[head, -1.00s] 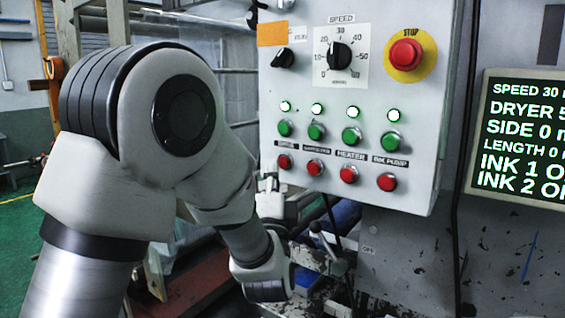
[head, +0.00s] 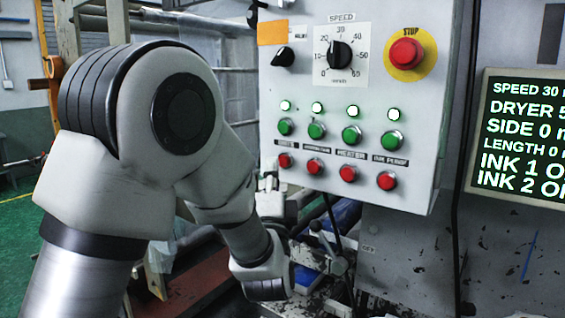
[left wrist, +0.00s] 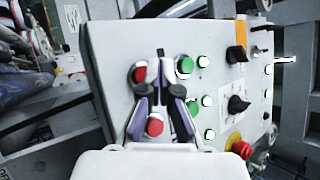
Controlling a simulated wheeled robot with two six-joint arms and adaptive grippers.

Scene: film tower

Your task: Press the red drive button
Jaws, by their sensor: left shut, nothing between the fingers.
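The red drive button (head: 284,161) is the leftmost of the lower row of red buttons on the grey control panel (head: 275,105). The blurred label above it is hard to read. In the left wrist view the panel appears turned, and the uppermost red button (left wrist: 139,74), which seems to be the drive button, is beside my fingers. My left gripper (left wrist: 160,54) is shut and empty in front of the panel. My right gripper is not in view.
Green buttons (head: 317,131) and lit lamps sit above the red row. A speed knob (head: 339,55) and a large red stop button (head: 405,52) on yellow are higher up. A display screen (head: 520,135) is at the right. Machine parts lie below the panel.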

